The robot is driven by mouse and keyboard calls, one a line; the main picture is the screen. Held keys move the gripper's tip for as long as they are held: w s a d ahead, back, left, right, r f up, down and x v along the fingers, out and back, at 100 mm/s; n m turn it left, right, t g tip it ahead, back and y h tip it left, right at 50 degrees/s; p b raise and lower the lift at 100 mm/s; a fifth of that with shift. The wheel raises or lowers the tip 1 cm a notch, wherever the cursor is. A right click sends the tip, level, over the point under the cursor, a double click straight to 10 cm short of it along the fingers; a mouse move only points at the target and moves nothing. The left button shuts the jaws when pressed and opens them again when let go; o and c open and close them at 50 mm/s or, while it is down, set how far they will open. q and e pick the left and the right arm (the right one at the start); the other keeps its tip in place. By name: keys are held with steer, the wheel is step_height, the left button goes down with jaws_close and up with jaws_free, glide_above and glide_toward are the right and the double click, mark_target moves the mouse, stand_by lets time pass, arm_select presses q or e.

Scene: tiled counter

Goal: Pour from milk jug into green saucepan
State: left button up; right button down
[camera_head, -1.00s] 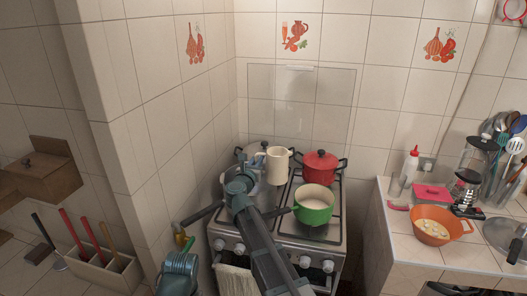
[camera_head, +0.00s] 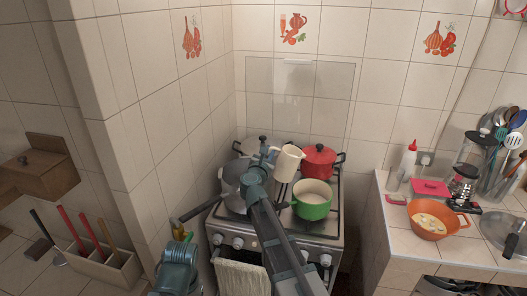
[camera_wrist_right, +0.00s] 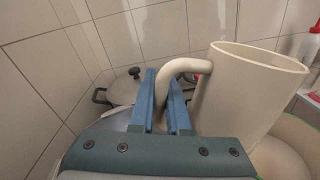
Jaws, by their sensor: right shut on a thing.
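The cream milk jug (camera_head: 288,160) is in the air over the stove, its top leaning to the right in the head view. My right gripper (camera_head: 268,154) is shut on the jug's handle; in the wrist view the blue fingers (camera_wrist_right: 166,95) stand either side of the handle, and the jug body (camera_wrist_right: 245,95) is to their right. The green saucepan (camera_head: 312,211) stands on the front right of the stove, with pale contents. The jug is above and left of the saucepan, apart from it in the head view. No stream shows.
A red lidded pot (camera_head: 319,158) stands behind the green saucepan. A grey pan (camera_head: 231,178) is on the stove's left, its dark handle pointing left. A lidded pot (camera_wrist_right: 125,90) stands behind. An orange colander (camera_head: 428,226) is on the right counter.

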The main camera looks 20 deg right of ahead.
mark_target(273, 148)
steer(key=shift+s+d+r+m+p, duration=0.35)
steer(key=shift+d+r+m+p, duration=0.25)
steer(key=shift+r+m+p, duration=0.35)
steer(key=shift+d+r+m+p, duration=0.1)
steer(key=shift+r+m+p, duration=0.6)
steer(key=shift+m+p, duration=0.35)
steer(key=shift+f, duration=0.2)
steer(key=shift+s+d+r+m+y, duration=0.1)
steer(key=shift+s+m+y, duration=0.1)
steer(key=shift+m, duration=0.2)
steer(key=shift+s+d+r+m+y, duration=0.1)
steer(key=shift+m+y, duration=0.1)
steer(key=shift+m, duration=0.2)
steer(key=shift+d+r+m+p, duration=0.3)
steer(key=shift+r+m+p, duration=0.4)
steer(key=shift+p, duration=0.35)
steer(key=shift+s, duration=0.1)
steer(key=shift+s+d+m, duration=0.1)
steer(key=shift+d+m, duration=0.15)
steer(key=shift+m, duration=0.15)
